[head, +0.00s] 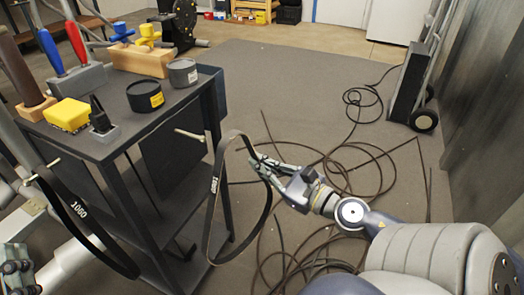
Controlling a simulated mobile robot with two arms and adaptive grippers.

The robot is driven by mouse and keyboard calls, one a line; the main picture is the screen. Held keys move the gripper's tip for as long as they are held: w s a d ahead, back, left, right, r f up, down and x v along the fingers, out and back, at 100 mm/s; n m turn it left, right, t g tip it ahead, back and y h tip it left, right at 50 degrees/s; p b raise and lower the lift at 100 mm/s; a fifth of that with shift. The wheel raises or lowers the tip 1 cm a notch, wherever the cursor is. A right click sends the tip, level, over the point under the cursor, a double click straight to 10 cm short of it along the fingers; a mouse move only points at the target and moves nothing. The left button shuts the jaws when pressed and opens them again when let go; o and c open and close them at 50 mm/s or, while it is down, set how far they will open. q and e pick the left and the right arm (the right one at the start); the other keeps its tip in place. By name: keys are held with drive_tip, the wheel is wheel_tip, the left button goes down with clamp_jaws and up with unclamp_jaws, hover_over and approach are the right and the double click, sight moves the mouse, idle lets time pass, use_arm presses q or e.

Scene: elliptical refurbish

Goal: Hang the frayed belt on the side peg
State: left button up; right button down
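My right gripper (262,163) is shut on a black belt loop (213,205), holding its upper right side. The belt hangs down as a tall, open loop beside the dark cart (108,150). A pale side peg (189,135) sticks out from the cart's right side. The loop's upper left edge is close to the peg tip; I cannot tell whether they touch. A second black belt (78,212), with white numbers, hangs at the left near another pale peg (40,173). Fraying is too small to make out on either belt.
Cable coils (350,165) cover the floor at right. A wheeled hand truck (412,85) stands by the right wall.

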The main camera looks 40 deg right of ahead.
drive_tip(key=shift+w+a+p, duration=0.25)
drive_tip(key=shift+w, duration=0.3)
drive_tip(key=shift+w+a+p, duration=0.2)
drive_tip(key=shift+w+p, duration=0.05)
drive_tip(key=shift+w, duration=0.25)
use_arm(q)
wheel_tip(320, 180, down, 13)
drive_tip(key=w+a+g+y+p, duration=0.1)
drive_tip(key=w+g+y, duration=0.1)
drive_tip(key=g, duration=0.5)
drive_tip(key=shift+g+y+p, duration=0.3)
drive_tip(key=shift+y+p, duration=0.1)
use_arm(e)
drive_tip(key=w+a+f, duration=0.2)
drive_tip(key=w+a, duration=0.1)
drive_tip(key=w, duration=0.5)
drive_tip(key=shift+a+f, duration=0.2)
drive_tip(key=shift+f, duration=0.05)
use_arm(q)
drive_tip(key=shift+w, duration=0.15)
use_arm(e)
drive_tip(key=shift+w, duration=0.1)
use_arm(q)
drive_tip(key=shift+a, duration=0.1)
use_arm(e)
drive_tip(key=c, duration=1.7)
unclamp_jaws()
